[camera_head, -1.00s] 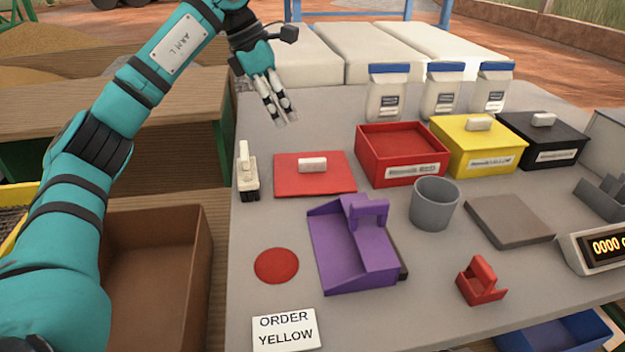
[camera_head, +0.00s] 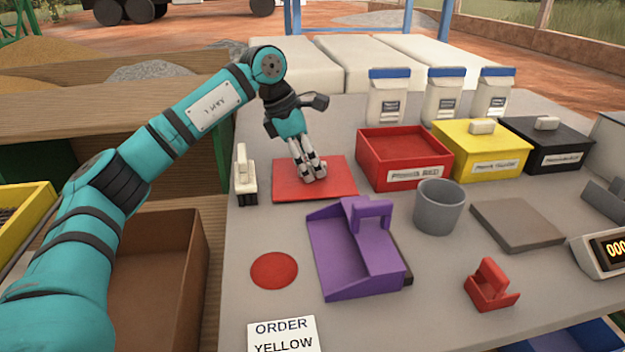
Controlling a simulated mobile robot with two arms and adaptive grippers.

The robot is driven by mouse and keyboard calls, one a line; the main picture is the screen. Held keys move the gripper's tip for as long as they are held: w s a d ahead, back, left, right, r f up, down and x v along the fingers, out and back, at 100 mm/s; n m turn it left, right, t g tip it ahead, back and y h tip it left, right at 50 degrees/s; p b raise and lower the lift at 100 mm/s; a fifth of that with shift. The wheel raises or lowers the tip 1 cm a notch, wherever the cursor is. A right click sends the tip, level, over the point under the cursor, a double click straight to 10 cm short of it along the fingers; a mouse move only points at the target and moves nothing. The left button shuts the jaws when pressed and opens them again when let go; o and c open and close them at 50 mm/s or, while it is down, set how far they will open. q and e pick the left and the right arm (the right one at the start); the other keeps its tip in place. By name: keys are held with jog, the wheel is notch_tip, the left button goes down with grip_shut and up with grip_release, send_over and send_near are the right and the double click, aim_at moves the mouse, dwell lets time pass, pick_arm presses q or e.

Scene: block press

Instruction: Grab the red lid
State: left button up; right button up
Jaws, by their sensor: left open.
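The red lid (camera_head: 340,184) lies flat on the grey table, left of the open red box (camera_head: 403,153). My left gripper (camera_head: 313,176) is over the middle of the lid with its fingers pointing down. It is open, and its fingers hide the lid's white handle. I cannot tell whether the fingertips touch the lid or the handle. My right gripper is not in view.
A white-and-black brush-like tool (camera_head: 244,178) stands just left of the lid. A purple scoop (camera_head: 357,250) and a grey cup (camera_head: 438,206) are in front. Yellow (camera_head: 488,155) and black (camera_head: 553,148) lidded boxes stand to the right, with white bags (camera_head: 389,98) behind.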

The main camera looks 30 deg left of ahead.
pick_arm(q)
jog(key=shift+r, duration=0.1)
grip_shut()
dwell(0.3)
